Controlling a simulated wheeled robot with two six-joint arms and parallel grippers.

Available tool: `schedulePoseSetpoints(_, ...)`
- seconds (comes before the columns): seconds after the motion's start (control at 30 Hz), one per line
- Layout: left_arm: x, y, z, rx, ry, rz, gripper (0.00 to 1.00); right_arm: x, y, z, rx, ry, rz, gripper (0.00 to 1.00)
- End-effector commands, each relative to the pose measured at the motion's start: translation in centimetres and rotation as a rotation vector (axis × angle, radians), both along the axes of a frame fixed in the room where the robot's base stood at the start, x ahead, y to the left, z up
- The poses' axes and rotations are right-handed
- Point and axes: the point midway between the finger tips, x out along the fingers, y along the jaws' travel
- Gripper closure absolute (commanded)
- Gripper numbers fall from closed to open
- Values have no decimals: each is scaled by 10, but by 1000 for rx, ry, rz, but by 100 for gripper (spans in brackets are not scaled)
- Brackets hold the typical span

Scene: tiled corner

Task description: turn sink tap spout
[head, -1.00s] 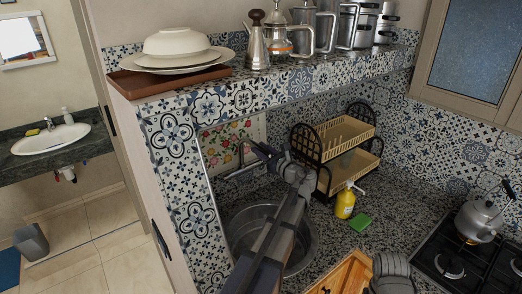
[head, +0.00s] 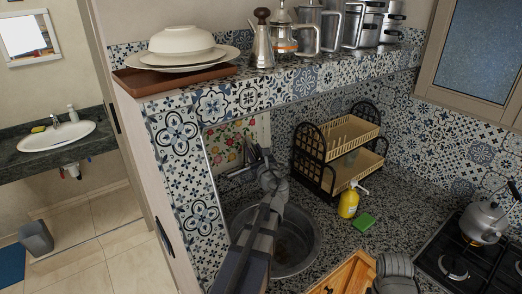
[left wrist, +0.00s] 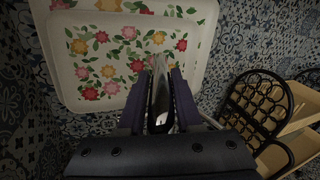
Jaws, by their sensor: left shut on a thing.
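The sink tap spout is a shiny metal piece, and in the left wrist view the spout (left wrist: 160,92) stands between my two dark fingers. My left gripper (left wrist: 157,82) is shut on it. In the head view my left gripper (head: 256,158) is over the back of the round steel sink (head: 304,236), and my own wrist and fingers hide most of the tap.
A flowered tray (head: 219,146) leans on the tiled wall behind the tap. A dish rack (head: 312,165), yellow soap bottle (head: 348,204) and green sponge (head: 363,222) stand right of the sink. A kettle (head: 484,222) is on the hob.

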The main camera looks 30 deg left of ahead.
Motion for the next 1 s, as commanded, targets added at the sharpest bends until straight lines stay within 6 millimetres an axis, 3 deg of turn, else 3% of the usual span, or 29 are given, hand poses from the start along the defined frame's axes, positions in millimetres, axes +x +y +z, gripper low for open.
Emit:
schedulePoseSetpoints(0.03, -9, 4, 0, -1, -1, -25, 100, 0, 0, 0, 0, 0, 0, 50)
schedulePoseSetpoints(0.3, -17, 16, 0, -1, -1, -153, 100, 0, 0, 0, 0, 0, 0, 50)
schedulePoseSetpoints(0.93, -19, 21, 0, -1, -1, -205, 100, 0, 0, 0, 0, 0, 0, 50)
schedulePoseSetpoints(0.97, -19, 21, 0, -1, -1, -205, 63, 0, 0, 0, 0, 0, 0, 50)
schedulePoseSetpoints(1.0, -19, 20, 0, -1, -1, -205, 58, 0, 0, 0, 0, 0, 0, 50)
